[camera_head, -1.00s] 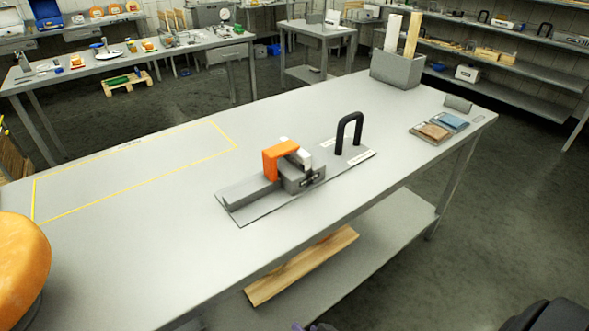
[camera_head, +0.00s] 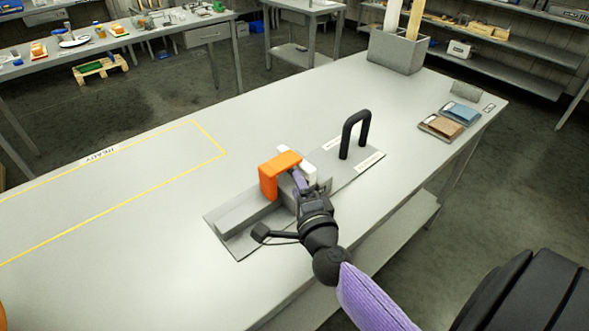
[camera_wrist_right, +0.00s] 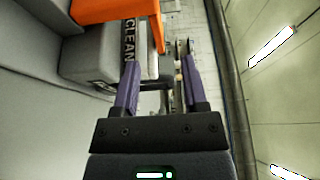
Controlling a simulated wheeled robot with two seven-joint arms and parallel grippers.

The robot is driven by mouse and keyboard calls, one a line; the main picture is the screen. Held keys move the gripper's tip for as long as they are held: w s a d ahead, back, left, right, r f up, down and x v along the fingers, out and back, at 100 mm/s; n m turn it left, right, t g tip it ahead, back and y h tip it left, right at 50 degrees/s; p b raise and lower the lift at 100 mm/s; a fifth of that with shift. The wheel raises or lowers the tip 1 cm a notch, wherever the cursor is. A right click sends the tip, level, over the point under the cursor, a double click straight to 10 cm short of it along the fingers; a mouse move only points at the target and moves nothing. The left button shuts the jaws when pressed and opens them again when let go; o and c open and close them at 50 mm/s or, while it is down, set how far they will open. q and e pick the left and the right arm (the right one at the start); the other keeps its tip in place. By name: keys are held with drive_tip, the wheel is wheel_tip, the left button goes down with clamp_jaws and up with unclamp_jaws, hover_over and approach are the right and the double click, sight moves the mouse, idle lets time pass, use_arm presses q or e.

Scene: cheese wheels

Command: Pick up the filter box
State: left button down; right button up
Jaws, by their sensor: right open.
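A grey box marked CLEAN (camera_wrist_right: 88,62), apparently the filter box, sits in a grey fixture (camera_head: 240,222) on the table. In the head view the box (camera_head: 322,186) is partly hidden by my right gripper (camera_head: 299,182). An orange bracket (camera_head: 278,172) arches over the fixture beside the box, and it also shows in the right wrist view (camera_wrist_right: 105,10). In the right wrist view my right gripper (camera_wrist_right: 161,75) is open, its purple fingers on either side of the box's dark front handle. Contact cannot be told. My left gripper is out of view.
A black upright loop handle (camera_head: 354,134) stands on the plate behind the box. A yellow outlined area marked READY (camera_head: 120,185) is empty at left. Brown (camera_head: 441,127) and blue (camera_head: 461,113) packets and a grey bin (camera_head: 396,52) lie towards the far right end.

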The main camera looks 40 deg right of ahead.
sight(289, 167)
drive_tip(key=x, duration=0.2)
drive_tip(key=b+x, duration=0.1)
drive_tip(key=x, duration=0.1)
drive_tip(key=b+x, duration=0.1)
drive_tip(key=x, duration=0.2)
drive_tip(key=shift+f, duration=0.3)
drive_tip(key=shift+w, duration=0.15)
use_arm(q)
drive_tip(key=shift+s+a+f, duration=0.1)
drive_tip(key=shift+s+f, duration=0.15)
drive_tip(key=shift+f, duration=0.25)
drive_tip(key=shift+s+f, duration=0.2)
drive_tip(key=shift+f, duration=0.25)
use_arm(e)
drive_tip(key=shift+r, duration=0.1)
clamp_jaws()
